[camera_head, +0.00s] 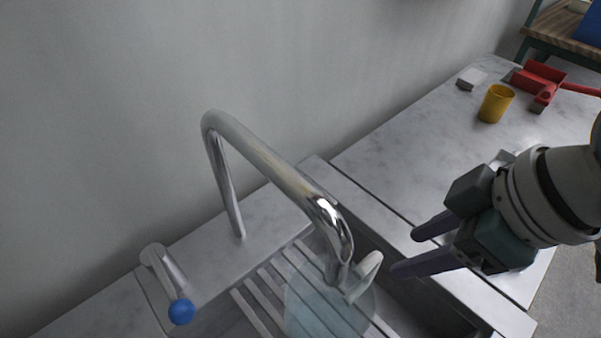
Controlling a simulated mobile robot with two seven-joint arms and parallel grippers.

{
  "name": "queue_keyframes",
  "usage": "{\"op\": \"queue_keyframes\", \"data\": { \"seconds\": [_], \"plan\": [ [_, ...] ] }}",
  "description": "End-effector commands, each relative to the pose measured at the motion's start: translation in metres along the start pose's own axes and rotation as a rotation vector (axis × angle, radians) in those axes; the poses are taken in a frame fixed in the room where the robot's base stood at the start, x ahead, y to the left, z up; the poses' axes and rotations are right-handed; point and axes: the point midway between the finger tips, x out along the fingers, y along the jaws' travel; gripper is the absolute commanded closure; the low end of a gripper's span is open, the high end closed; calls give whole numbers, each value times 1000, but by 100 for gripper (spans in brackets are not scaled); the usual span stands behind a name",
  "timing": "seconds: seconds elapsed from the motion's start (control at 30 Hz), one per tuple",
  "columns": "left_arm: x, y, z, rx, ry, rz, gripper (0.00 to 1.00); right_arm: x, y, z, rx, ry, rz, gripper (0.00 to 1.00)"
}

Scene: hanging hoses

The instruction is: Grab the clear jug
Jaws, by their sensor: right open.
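The clear jug (312,304) is see-through and pale blue. It stands on the slatted rack in the sink, under the faucet spout, and its lower part is cut off by the picture's bottom edge. Its whitish handle (364,276) is on its right side, toward my right gripper. My right gripper (402,253) is open and empty, its two purple fingers pointing left at the handle. The fingers appear a short way to the right of the handle, apart from it. My left gripper is not in view.
A chrome faucet (265,155) arches over the jug. A lever with a blue knob (181,312) stands at left. On the marble counter (410,155) are a yellow cup (496,103), a red object (537,82) and a small grey-white block (471,79). A wall is behind.

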Motion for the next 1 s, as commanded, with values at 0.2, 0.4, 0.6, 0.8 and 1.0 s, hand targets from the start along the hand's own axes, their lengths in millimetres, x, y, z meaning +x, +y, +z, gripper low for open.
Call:
{"op": "queue_keyframes", "data": {
  "seconds": [0.2,0.4,0.6,0.8,1.0],
  "plan": [
    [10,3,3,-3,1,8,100,30,0,0,-10,5,-8,45],
    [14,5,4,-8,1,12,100,49,1,-1,-10,5,-5,45],
    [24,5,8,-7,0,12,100,80,0,0,-9,4,-7,45],
    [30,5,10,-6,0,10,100,103,0,0,-10,4,-5,45],
    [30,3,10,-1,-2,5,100,104,1,-1,-10,4,-3,45]
  ]
}}
